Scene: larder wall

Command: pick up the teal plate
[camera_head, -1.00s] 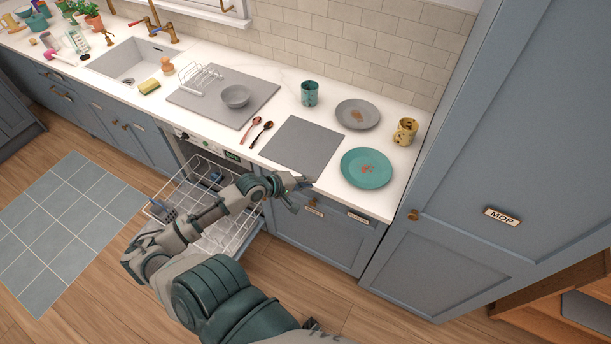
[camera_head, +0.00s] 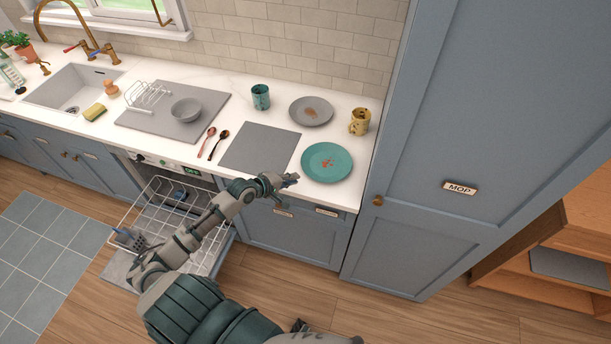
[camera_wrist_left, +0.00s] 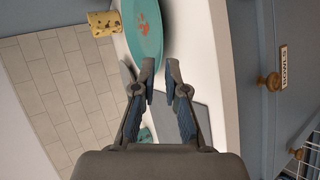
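The teal plate (camera_head: 327,162) lies flat on the white counter near its front edge, with reddish food scraps on it. It also shows in the left wrist view (camera_wrist_left: 146,18), just beyond the fingertips. My left gripper (camera_head: 292,179) is just left of the plate, at the counter's front edge, apart from the plate in the head view. In the left wrist view its two fingers (camera_wrist_left: 161,70) are spread with a gap between them and nothing held. My right gripper is not seen in either view.
A grey plate (camera_head: 311,111), a yellow mug (camera_head: 359,122) and a teal cup (camera_head: 261,97) stand behind the plate. A grey mat (camera_head: 258,147) lies to its left, beside two spoons (camera_head: 213,143). An open dishwasher rack (camera_head: 165,215) is below. A tall blue cabinet (camera_head: 440,150) rises to the right.

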